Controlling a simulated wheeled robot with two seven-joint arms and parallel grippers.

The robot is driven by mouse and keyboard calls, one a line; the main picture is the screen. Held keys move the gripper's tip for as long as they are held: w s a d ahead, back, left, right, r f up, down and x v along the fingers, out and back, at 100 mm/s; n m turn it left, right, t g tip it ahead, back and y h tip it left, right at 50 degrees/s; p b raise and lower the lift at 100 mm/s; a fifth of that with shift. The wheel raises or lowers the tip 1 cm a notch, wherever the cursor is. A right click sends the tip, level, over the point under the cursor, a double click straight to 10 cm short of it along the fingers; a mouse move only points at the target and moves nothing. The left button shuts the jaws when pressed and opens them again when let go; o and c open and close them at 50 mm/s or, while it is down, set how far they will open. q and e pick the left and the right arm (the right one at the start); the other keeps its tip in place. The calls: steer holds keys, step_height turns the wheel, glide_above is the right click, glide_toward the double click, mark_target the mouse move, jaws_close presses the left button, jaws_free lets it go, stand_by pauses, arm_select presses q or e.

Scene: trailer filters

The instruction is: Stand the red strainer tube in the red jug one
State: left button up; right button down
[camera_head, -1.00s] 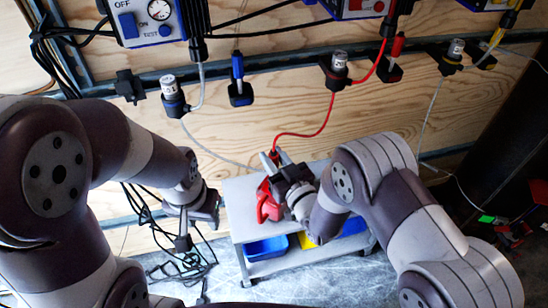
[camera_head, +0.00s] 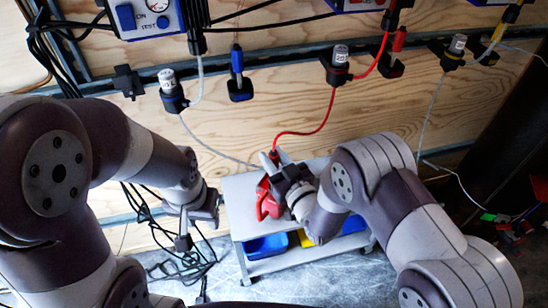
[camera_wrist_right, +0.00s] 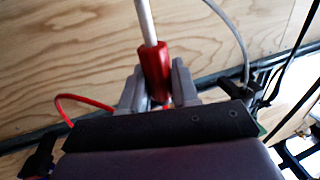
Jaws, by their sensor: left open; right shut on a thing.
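My right gripper (camera_head: 275,168) is shut on the red strainer tube (camera_wrist_right: 155,65), around its red sleeve. In the right wrist view a pale rod runs up from the sleeve, out of the top of the picture, and my right gripper (camera_wrist_right: 158,95) has a finger on each side. In the head view the tube's red end (camera_head: 274,155) shows at the fingertips, by the red hose. The red jug (camera_head: 267,206) stands on the cart top, just below and left of my right gripper. The jug's mouth is mostly hidden. My left gripper (camera_head: 185,235) is open and empty, left of the cart.
The grey cart (camera_head: 237,200) has blue bins (camera_head: 266,247) and a yellow bin on its lower shelf. A red hose (camera_head: 329,110) hangs from the wall units. Holders line the wall rail (camera_head: 210,78). Black cables (camera_head: 190,262) lie on the floor at left.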

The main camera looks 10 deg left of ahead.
steer(key=shift+f, duration=0.15)
steer(key=c, duration=0.8)
jaws_free()
steer(key=shift+o, duration=0.2)
steer(key=p+v, duration=0.2)
steer(key=v, duration=1)
steer(key=shift+s+d, duration=0.15)
steer(key=shift+s, duration=0.15)
